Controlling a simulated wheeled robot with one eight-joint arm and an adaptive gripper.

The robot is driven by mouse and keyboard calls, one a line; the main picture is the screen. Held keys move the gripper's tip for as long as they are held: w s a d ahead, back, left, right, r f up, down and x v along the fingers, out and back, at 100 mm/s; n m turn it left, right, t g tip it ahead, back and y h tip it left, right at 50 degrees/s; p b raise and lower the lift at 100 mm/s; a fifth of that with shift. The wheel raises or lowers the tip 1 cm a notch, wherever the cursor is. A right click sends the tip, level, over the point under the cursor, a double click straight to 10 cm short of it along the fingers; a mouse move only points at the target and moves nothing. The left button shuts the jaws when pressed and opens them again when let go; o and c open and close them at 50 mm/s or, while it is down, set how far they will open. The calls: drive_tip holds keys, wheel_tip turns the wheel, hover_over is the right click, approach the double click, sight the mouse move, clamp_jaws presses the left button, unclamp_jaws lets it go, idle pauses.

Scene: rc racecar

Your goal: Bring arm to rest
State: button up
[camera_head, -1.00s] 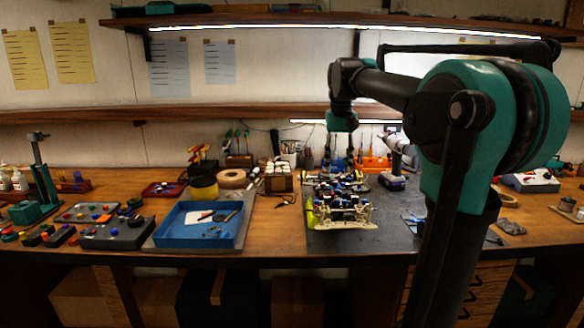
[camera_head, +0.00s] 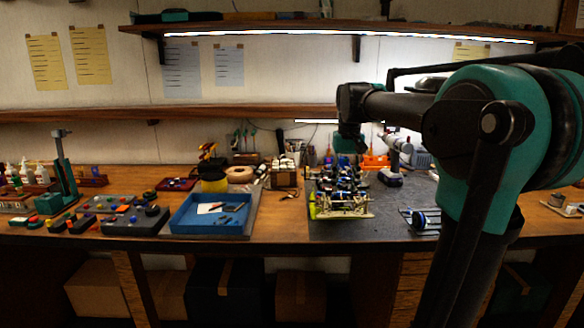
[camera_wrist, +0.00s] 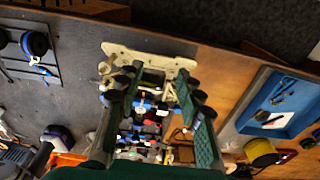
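My arm (camera_head: 470,150) reaches in from the right of the head view, with its elbow high and the wrist pointing down over the workbench. My gripper (camera_wrist: 158,82) shows in the wrist view as two green fingers spread apart, with nothing held between them. The RC racecar (camera_head: 343,205), with its pale front plate and blue and dark parts, stands on a dark mat below the gripper. In the wrist view the racecar's pale plate (camera_wrist: 150,58) shows beyond and between the fingertips. The fingertips are hard to make out in the head view.
A blue tray (camera_head: 206,231) with small parts lies left of the racecar. A dark wheel unit (camera_head: 420,219) lies to its right. A yellow container (camera_head: 214,184) and a tool rack stand behind. A wall shelf (camera_head: 230,113) runs above the bench.

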drive_tip(key=s+d+f+t, duration=0.1)
drive_tip(key=s+f, duration=0.9)
drive_tip(key=f, duration=0.4)
drive_tip(key=s+d+f+t, duration=0.2)
drive_tip(key=s+f, duration=0.8)
drive_tip(key=f, duration=0.4)
drive_tip(key=shift+s+d+f+t, duration=0.15)
drive_tip(key=shift+s+d+t, duration=0.1)
drive_tip(key=shift+s+t, duration=0.1)
